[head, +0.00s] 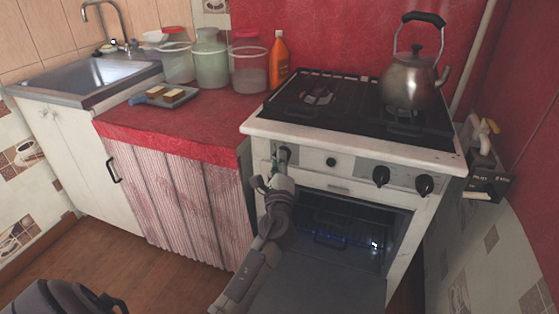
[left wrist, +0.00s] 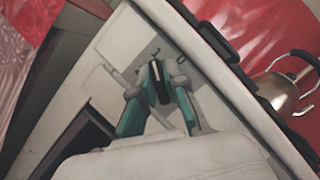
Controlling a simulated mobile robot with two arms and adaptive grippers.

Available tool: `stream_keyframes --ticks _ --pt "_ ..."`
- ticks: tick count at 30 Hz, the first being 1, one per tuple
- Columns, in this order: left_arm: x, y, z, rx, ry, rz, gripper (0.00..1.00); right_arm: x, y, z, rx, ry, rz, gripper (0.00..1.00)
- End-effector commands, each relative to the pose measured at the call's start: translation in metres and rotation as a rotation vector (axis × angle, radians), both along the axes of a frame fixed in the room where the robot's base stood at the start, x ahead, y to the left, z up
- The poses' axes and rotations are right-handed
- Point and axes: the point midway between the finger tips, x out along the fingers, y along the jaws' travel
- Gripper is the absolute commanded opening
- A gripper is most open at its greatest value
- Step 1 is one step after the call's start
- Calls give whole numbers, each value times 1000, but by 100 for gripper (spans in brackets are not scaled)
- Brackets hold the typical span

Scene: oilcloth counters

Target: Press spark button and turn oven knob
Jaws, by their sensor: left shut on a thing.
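The white stove's front panel (head: 350,172) carries a row of dark controls. My left gripper (head: 277,163) is at the left end of this panel. In the left wrist view its teal fingers (left wrist: 157,98) are shut on a black knob (left wrist: 160,82), one finger on each side. A small dark round control (head: 331,162) is right of the gripper; I cannot tell if it is the spark button. Two larger black knobs (head: 381,176) (head: 424,185) are further right. The oven door (head: 315,290) is open, and small blue flames (head: 340,240) show inside. My right gripper is out of view.
A steel kettle (head: 410,80) stands on the hob's right. The red counter (head: 215,120) at left holds plastic tubs (head: 211,65), an orange bottle (head: 279,60) and a tray with bread (head: 165,97). The lowered oven door takes up room in front of the stove.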

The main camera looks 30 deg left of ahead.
Motion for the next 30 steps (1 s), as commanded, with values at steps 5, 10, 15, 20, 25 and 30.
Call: stream_keyframes --ticks 5,10,15,20,25,30 --pt "0 0 0 0 1 2 0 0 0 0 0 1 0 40" --pt "0 0 0 1 1 2 38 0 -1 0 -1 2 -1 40" --pt "0 0 0 2 1 0 38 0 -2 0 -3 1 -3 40" --pt "-2 -1 -1 2 1 0 38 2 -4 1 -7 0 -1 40" --pt "-20 -13 -6 -1 4 0 38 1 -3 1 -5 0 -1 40" --pt "-50 -32 -14 0 5 -1 38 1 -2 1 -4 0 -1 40"
